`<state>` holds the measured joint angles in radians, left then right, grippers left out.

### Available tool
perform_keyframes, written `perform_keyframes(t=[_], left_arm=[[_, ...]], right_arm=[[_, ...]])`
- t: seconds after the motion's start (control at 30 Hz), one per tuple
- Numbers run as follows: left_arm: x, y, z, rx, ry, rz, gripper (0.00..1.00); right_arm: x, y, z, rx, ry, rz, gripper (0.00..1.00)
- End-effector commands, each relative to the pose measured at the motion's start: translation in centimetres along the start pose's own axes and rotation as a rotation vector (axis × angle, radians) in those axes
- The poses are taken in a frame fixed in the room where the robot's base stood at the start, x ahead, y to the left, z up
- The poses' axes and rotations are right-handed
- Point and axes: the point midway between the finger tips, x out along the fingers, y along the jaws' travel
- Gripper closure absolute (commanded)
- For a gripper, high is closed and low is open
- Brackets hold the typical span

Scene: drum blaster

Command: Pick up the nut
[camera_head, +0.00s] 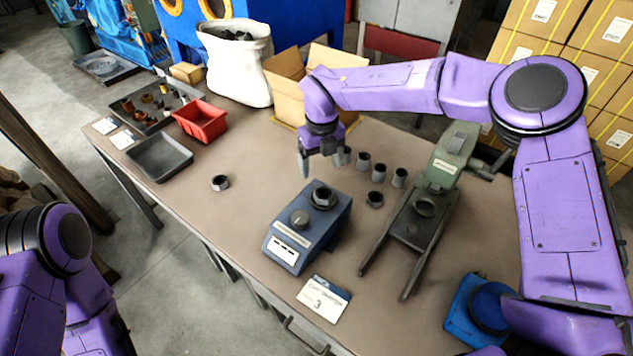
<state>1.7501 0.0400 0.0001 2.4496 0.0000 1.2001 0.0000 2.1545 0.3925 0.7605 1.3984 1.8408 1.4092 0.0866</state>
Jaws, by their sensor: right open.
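A dark metal nut (220,183) lies alone on the brown table, left of the blue-grey device. Another dark nut-like ring (323,196) sits on top of the blue-grey device (294,245). A third small dark ring (375,199) lies on the table right of the device. My right gripper (322,166) points down over the table, behind the device and to the right of the lone nut. Its fingers are apart with nothing seen between them. My left arm shows at the lower left, but its gripper is outside the view.
Several grey cylinders (379,173) stand right of my right gripper. A green press-like tool (425,200) stands farther right. A black tray (160,158), a red bin (201,121) and an open cardboard box (288,95) are toward the back. Bare table surrounds the lone nut.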

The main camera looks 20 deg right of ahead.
Motion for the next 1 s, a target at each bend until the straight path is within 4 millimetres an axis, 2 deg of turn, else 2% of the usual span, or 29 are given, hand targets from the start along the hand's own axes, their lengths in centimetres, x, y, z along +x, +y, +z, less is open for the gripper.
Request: perform_keyframes(t=[0.13, 0.33, 0.43, 0.53, 0.8, 0.87, 1.0], left_arm=[[-0.9, -0.1, -0.3, 0.0, -0.001, -0.001, 0.27], [-2.0, -0.2, -0.8, 0.001, -0.002, -0.001, 0.27], [-3.2, -0.3, -1.3, 0.0, -0.001, -0.001, 0.27], [-3.3, -0.3, -1.4, 0.0, 0.0, 0.0, 0.27], [-3.3, -0.3, -1.3, 0.0, -0.001, 0.0, 0.27], [-3.3, -0.3, -1.3, 0.0, -0.001, 0.0, 0.27], [-3.2, -0.3, -1.3, 0.0, -0.001, 0.0, 0.27]], right_arm=[[2.4, 0.0, -0.4, -0.001, 0.002, -0.001, 0.21], [5.1, -0.3, 0.2, -0.002, 0.008, -0.002, 0.21], [7.0, -0.6, 0.5, -0.003, 0.01, -0.003, 0.21], [8.9, -0.6, 0.6, -0.002, 0.009, -0.002, 0.21], [9.7, -0.7, 0.6, -0.002, 0.005, -0.002, 0.21], [9.7, -0.7, 0.6, -0.002, 0.005, -0.002, 0.38], [9.7, -0.7, 0.6, -0.002, 0.005, -0.002, 0.83]])
